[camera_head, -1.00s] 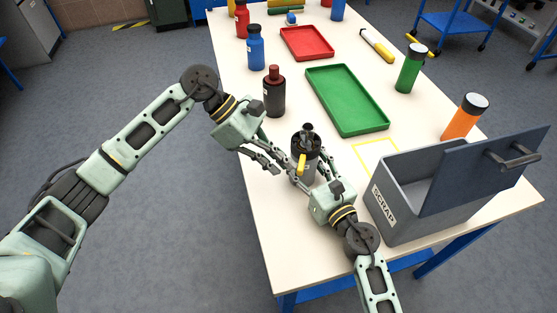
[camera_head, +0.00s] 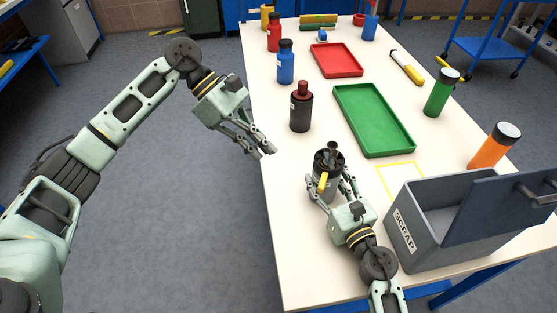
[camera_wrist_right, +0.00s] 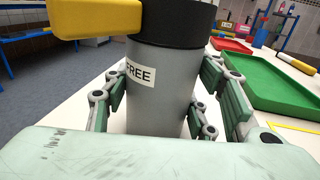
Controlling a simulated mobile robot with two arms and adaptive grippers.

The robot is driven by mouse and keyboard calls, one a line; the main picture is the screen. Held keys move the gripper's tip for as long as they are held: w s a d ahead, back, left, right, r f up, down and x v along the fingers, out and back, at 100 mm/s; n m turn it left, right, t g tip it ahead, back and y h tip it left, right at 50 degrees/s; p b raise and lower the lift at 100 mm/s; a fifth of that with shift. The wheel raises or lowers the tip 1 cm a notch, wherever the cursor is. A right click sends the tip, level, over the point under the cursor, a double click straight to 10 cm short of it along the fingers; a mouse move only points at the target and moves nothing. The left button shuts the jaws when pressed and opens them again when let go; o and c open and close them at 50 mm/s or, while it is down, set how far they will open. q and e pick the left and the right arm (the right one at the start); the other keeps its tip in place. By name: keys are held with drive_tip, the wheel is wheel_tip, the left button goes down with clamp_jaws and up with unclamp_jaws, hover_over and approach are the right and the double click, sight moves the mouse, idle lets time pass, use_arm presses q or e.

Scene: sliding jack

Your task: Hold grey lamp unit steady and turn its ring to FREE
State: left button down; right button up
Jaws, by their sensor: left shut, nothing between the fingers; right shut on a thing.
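The grey lamp unit (camera_head: 330,190) stands upright near the table's front left edge, with a dark ring (camera_head: 327,158) on top and a yellow tab on the ring (camera_head: 322,183). In the right wrist view its grey body (camera_wrist_right: 160,105) carries a FREE label (camera_wrist_right: 140,74). The yellow tab (camera_wrist_right: 85,18) juts left from the black ring (camera_wrist_right: 175,22), above and left of that label. My right gripper (camera_head: 330,188) is shut on the body, fingers on both sides. My left gripper (camera_head: 264,150) is shut and empty, left of the unit and apart from it.
A grey SCRAP bin (camera_head: 405,238) with a raised lid stands right of my right arm. A dark bottle (camera_head: 301,110) stands behind the unit; a green tray (camera_head: 372,120) lies behind right. A yellow outline (camera_head: 397,166) marks bare tabletop near the bin.

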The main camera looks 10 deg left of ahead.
use_arm(q)
drive_tip(key=shift+v, duration=1.2)
drive_tip(key=shift+s, duration=0.1)
use_arm(e)
drive_tip(key=o, duration=1.5)
drive_tip(key=shift+c, duration=0.2)
